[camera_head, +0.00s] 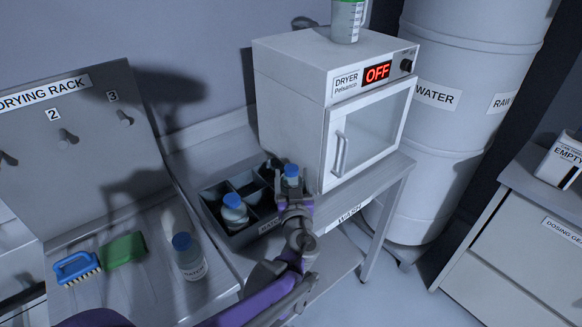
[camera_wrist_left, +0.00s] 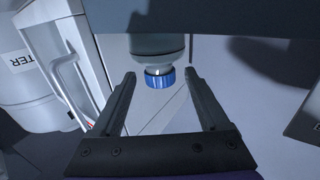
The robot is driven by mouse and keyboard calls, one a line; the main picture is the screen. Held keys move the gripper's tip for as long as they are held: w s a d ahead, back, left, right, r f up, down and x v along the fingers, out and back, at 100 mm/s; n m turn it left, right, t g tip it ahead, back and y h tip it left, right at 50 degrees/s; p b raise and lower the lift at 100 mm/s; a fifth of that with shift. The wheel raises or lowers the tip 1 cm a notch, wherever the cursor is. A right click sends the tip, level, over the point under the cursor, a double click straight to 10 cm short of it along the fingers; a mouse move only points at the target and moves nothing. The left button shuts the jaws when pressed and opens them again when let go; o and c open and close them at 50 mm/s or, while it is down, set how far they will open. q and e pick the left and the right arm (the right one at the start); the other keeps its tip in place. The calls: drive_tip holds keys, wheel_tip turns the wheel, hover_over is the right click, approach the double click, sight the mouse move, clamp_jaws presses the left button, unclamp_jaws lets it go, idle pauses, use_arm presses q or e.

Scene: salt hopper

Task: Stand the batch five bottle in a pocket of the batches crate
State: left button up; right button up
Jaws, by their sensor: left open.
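The dark batches crate (camera_head: 247,236) stands on the bench left of the dryer, its front label partly hidden by my arm. One blue-capped bottle (camera_head: 235,212) is upright in a front-left pocket. A second blue-capped bottle (camera_head: 291,173) is at the crate's right end, partly hidden by my left gripper (camera_head: 293,197). In the left wrist view, this bottle's blue cap (camera_wrist_left: 160,78) lies between the open fingers of my left gripper (camera_wrist_left: 160,82), apart from both. A dark edge hides its lower body. No batch number is readable on either bottle. My right gripper is out of view.
A blue-capped water bottle (camera_head: 189,260), a green sponge (camera_head: 123,249) and a blue brush (camera_head: 76,267) are on the left counter below the drying rack (camera_head: 75,125). The dryer (camera_head: 330,100), reading OFF, closely bounds the crate on the right; a green-marked bottle (camera_head: 347,20) stands on top.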

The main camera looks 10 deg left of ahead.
use_arm(q)
drive_tip(key=v, duration=0.6)
drive_tip(key=shift+s, duration=0.25)
